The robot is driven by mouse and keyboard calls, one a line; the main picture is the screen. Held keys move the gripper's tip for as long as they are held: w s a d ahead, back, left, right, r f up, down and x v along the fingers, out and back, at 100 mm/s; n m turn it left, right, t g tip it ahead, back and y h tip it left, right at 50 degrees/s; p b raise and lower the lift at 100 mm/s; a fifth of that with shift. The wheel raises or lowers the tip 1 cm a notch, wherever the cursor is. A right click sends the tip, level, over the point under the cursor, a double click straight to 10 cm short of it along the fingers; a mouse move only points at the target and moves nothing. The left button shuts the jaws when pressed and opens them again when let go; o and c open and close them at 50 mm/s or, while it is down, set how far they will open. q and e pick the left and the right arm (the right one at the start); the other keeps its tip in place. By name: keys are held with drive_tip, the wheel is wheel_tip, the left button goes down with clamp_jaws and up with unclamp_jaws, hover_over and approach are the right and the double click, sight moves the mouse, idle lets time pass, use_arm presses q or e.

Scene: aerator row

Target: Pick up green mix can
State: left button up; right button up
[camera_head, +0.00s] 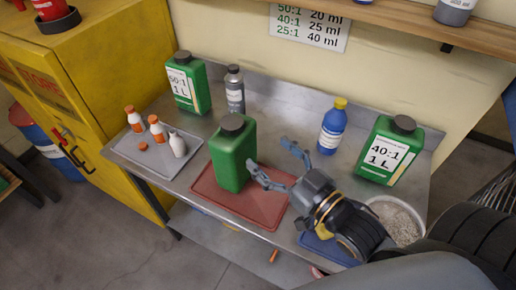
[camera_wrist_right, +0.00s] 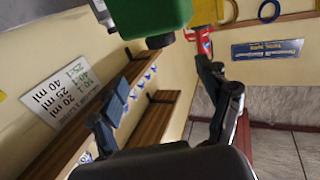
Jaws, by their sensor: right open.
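A green mix can (camera_head: 233,155) with a dark cap stands upright on a red tray (camera_head: 265,212) in the middle of the metal bench; no label shows on its visible sides. A green can with its black cap (camera_wrist_right: 160,41) also shows at the top of the right wrist view, cut off by the edge. My right gripper (camera_head: 270,156) is open, just right of the middle can, with one fingertip close to its side; I cannot tell whether they touch. Its spread fingers also show in the right wrist view (camera_wrist_right: 164,85), with nothing between them. My left gripper is out of view.
A green 50:1 can (camera_head: 187,85) and a grey bottle (camera_head: 235,90) stand behind. A blue bottle (camera_head: 332,127) and a green 40:1 can (camera_head: 388,152) stand to the right. A grey tray (camera_head: 160,165) with small bottles is at left. A bowl (camera_head: 397,222) is at front right.

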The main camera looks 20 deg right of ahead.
sight(239, 131)
drive_tip(key=p+x, duration=0.2)
drive_tip(key=x, duration=0.6)
drive_tip(key=shift+w+d, duration=0.15)
drive_tip(key=shift+w+p, duration=0.45)
drive_tip(key=shift+p, duration=0.05)
drive_tip(key=w, duration=0.1)
drive_tip(key=w+a+p, duration=0.1)
drive_tip(key=w+a, duration=0.1)
drive_tip(key=shift+w+f+p, duration=0.1)
drive_tip(key=shift+f+p, duration=0.25)
drive_tip(key=shift+w+f, duration=0.15)
drive_tip(key=shift+w, duration=0.4)
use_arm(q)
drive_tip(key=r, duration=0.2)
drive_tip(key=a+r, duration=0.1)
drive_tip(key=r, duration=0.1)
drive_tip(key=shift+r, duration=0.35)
